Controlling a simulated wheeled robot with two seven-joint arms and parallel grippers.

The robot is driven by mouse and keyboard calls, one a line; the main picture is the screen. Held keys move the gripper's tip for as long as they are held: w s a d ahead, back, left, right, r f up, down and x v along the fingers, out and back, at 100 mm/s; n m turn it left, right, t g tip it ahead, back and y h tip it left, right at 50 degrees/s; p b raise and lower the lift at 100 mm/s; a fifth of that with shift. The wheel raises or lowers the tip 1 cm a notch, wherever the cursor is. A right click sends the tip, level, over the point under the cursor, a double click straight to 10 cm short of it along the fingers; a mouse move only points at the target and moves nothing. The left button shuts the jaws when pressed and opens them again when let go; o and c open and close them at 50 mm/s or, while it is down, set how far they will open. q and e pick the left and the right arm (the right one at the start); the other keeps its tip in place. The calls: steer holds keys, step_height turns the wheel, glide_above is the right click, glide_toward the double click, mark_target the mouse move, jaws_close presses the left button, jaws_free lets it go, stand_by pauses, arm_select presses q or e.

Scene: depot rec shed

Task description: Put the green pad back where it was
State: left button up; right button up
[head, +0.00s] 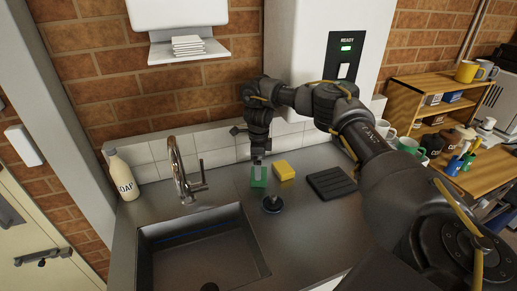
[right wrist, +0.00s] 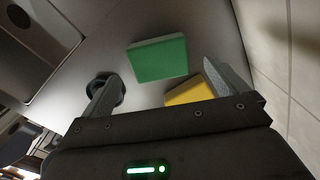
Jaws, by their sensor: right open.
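The green pad (head: 258,182) lies on the grey metal counter behind the sink's right side, just left of a yellow pad (head: 284,171). My right gripper (head: 259,165) points down at the green pad, its fingers partly in front of it in the head view. In the right wrist view the open fingers (right wrist: 163,72) are spread, with the green pad (right wrist: 158,60) beyond and between their tips and nothing held. The yellow pad (right wrist: 190,94) shows there near one finger, partly hidden by the gripper body. My left gripper is out of view.
A round dark object with an upright stem (head: 272,205) stands close in front of the pads. A black ridged mat (head: 332,183) lies to the right. The sink (head: 165,225), tap (head: 178,165) and soap bottle (head: 124,178) are left. The tiled wall (head: 215,157) is close behind.

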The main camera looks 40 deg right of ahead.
step_height(320, 180, up, 8)
stand_by(0.7)
